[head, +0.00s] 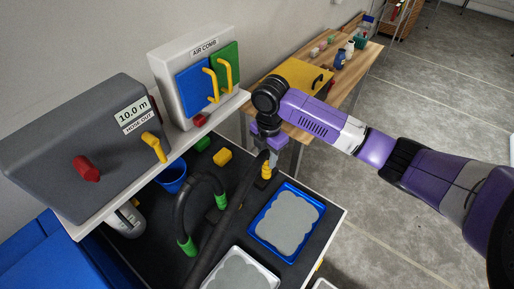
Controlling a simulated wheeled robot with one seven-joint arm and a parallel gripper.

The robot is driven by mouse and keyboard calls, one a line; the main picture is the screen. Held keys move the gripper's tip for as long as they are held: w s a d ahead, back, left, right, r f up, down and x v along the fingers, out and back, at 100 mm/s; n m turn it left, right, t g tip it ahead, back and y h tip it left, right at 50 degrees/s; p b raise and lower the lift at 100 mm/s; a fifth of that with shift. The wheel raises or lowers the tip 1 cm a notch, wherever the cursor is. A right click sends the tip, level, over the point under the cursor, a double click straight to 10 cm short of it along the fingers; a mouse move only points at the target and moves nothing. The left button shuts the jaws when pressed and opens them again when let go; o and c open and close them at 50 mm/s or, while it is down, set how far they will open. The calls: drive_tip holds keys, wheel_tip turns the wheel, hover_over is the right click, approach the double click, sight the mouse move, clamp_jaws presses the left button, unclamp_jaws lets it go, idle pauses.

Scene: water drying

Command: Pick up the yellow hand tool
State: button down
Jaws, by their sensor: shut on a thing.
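My gripper (267,150) points down over the back right of the black work surface. It is shut on a dark tool with a yellow part (266,172), which shows just below the jaws and looks like the yellow hand tool. The tool is upright or nearly so, beside a thick black hose. The jaws and the tool's upper part are partly hidden by my wrist, and I cannot tell whether the tool touches the surface.
A blue tray (257,230) with grey filling lies just in front of my gripper, and a white tray (237,262) lies nearer. A black hose with green ends (187,247) arches at left. A yellow block (222,157) and a blue bucket (171,178) stand behind. A wooden table (357,67) is beyond.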

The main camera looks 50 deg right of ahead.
drive_tip(key=s+b, duration=0.8)
drive_tip(key=s, duration=1.9)
drive_tip(key=shift+d, duration=0.4)
